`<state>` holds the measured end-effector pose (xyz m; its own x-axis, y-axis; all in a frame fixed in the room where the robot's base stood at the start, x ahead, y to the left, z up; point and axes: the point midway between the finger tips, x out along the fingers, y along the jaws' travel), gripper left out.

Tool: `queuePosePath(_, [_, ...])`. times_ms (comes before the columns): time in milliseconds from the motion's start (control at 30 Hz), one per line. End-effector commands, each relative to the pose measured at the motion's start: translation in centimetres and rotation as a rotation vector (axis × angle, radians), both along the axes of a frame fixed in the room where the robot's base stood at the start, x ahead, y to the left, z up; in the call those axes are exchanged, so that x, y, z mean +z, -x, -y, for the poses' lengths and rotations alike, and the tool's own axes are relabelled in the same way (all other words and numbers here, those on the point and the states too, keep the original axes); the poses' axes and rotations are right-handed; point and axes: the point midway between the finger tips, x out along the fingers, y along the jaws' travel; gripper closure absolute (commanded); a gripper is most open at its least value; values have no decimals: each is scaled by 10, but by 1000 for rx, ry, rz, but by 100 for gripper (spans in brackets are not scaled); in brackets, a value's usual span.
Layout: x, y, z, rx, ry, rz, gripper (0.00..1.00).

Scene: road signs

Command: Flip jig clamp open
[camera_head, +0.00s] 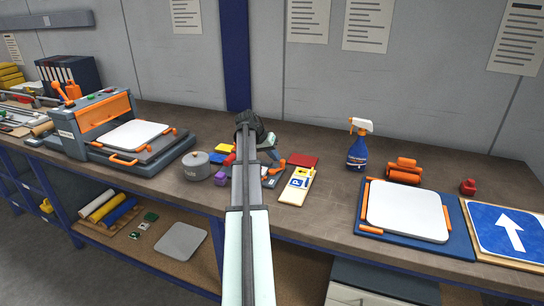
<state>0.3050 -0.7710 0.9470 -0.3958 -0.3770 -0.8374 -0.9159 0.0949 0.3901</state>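My arm reaches from the bottom centre over the workbench. My gripper (262,143) is at its far end, small and dark, partly behind the arm, so its fingers cannot be made out. Just right of it and nearer is a small grey fixture (270,177) with an orange lever (275,167), partly hidden by the arm. At the right, a blue jig board (366,201) holds a white rounded blank (407,210), with orange clamp bars (371,230) along its edge. I cannot tell which orange part is the task's clamp, nor whether it is open.
A grey-orange press (108,122) stands left, beside a grey pot (195,165). A small parking sign (299,180) lies right of the fixture. A spray bottle (358,145), orange rolls (404,171) and a blue arrow sign (507,233) are right. Bare bench lies before the spray bottle.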

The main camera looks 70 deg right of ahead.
Motion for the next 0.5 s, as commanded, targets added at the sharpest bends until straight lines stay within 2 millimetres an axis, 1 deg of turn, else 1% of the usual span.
queuePosePath(100, [0,4,2,-11,0,-1,100])
queuePosePath(233, [0,8,4,-138,1,-1,100])
queuePosePath(500, [0,18,0,-132,0,-1,100])
